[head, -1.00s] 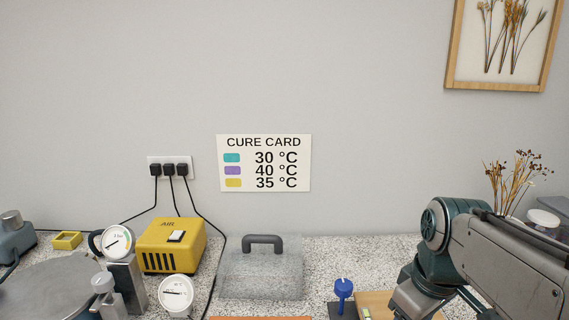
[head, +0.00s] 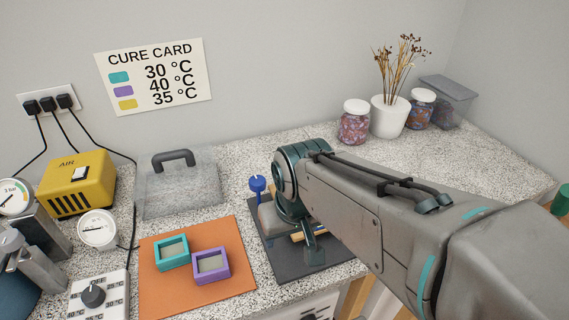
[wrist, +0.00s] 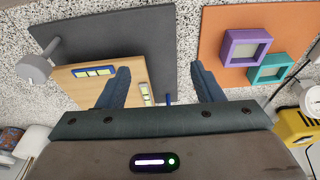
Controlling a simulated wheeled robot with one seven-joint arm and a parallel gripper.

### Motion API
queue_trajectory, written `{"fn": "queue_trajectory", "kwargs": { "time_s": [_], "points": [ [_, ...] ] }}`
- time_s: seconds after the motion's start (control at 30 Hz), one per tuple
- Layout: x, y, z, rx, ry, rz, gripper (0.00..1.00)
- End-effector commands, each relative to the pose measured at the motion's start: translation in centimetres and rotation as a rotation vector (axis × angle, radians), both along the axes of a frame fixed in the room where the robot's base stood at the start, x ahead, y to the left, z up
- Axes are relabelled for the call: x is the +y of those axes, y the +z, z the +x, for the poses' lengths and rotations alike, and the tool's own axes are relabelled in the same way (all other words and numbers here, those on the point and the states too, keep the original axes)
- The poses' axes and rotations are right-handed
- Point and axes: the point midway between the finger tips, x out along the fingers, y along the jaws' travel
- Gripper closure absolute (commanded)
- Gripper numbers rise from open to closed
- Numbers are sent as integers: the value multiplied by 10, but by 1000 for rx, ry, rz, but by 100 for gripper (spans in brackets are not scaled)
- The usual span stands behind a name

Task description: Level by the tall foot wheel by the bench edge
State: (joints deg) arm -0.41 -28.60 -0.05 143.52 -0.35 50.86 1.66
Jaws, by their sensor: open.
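A wooden levelling board (wrist: 75,92) lies on a dark grey mat (wrist: 140,30), which also shows in the head view (head: 290,270). A tall grey foot wheel (wrist: 33,67) stands on a stem at the board's upper left corner in the wrist view. A blue wheel (head: 257,185) stands at the board's back left; a sliver shows in the wrist view (wrist: 167,98). My gripper (wrist: 159,68) is open and empty above the board's side, apart from the grey wheel.
An orange mat (head: 160,300) with teal (head: 171,253) and purple (head: 211,266) frames lies left of the dark mat. Behind are a clear lidded box (head: 180,190) and a yellow air pump (head: 76,185). Jars and a flower pot (head: 389,118) stand at the back right.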

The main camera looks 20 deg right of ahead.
Motion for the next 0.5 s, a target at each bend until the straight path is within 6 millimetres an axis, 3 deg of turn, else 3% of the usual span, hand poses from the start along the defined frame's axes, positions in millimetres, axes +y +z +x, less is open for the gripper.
{"fn": "queue_trajectory", "kwargs": {
  "time_s": [0.3,0.43,0.5],
  "points": [
    [-4,3,3,4,-22,8,40],
    [-26,18,15,34,-135,39,40],
    [-48,30,23,62,-239,62,40]
  ]
}}
